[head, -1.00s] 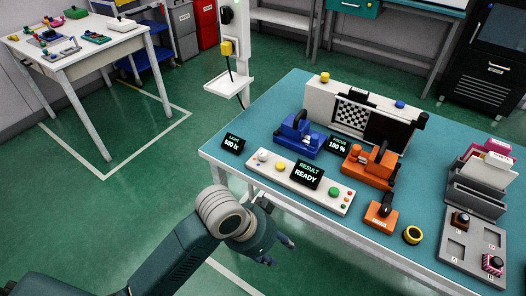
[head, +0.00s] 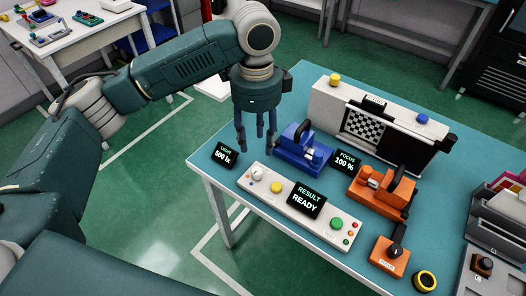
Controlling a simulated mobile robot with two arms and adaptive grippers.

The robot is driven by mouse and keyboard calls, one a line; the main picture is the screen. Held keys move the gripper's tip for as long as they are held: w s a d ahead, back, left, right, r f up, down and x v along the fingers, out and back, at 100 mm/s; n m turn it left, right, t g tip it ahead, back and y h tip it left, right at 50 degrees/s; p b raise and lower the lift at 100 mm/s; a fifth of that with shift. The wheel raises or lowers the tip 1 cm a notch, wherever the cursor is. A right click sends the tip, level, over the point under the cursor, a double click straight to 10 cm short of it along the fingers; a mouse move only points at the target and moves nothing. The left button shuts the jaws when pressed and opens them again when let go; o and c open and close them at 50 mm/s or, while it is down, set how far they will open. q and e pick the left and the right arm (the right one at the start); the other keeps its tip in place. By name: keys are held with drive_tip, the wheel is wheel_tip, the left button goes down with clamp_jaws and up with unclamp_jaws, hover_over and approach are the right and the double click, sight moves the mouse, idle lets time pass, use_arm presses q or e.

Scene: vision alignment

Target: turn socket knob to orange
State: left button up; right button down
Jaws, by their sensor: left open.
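A white control panel (head: 300,208) lies on the teal table. A pale round knob (head: 256,173) sits at its left end, with tiny marks beside it that are too small to read. An orange box (head: 388,258) with a black knob (head: 396,249) on top stands near the table's front edge; its label is unreadable. I cannot tell which knob is the socket knob. A blue fixture (head: 300,156) and an orange fixture (head: 381,192) stand behind the panel. My left gripper (head: 257,147) is open and empty, fingers down, above the table's left part behind the panel's left end.
The panel also bears a yellow button (head: 277,188), a green button (head: 336,223) and a "RESULT READY" display (head: 307,199). A "500 lx" display (head: 224,154) stands near the left edge. A checkerboard unit (head: 375,125) stands behind. A yellow-black ring (head: 425,281) lies at right.

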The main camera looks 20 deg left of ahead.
use_arm(q)
hover_over(257, 170)
drive_tip(key=f, duration=0.4)
drive_tip(key=shift+s+f, duration=0.35)
drive_tip(key=shift+f, duration=0.05)
drive_tip(key=f, duration=0.3)
drive_tip(key=shift+w+f, duration=0.1)
drive_tip(key=shift+w, duration=0.2)
wheel_tip(257, 170, down, 2)
drive_tip(key=c, duration=0.3)
clamp_jaws()
drive_tip(key=shift+p, duration=0.3)
use_arm(e)
drive_tip(key=shift+g, duration=0.4)
drive_tip(key=s, duration=0.6)
drive_tip(key=shift+d+r, duration=0.1)
drive_tip(key=shift+r, duration=0.1)
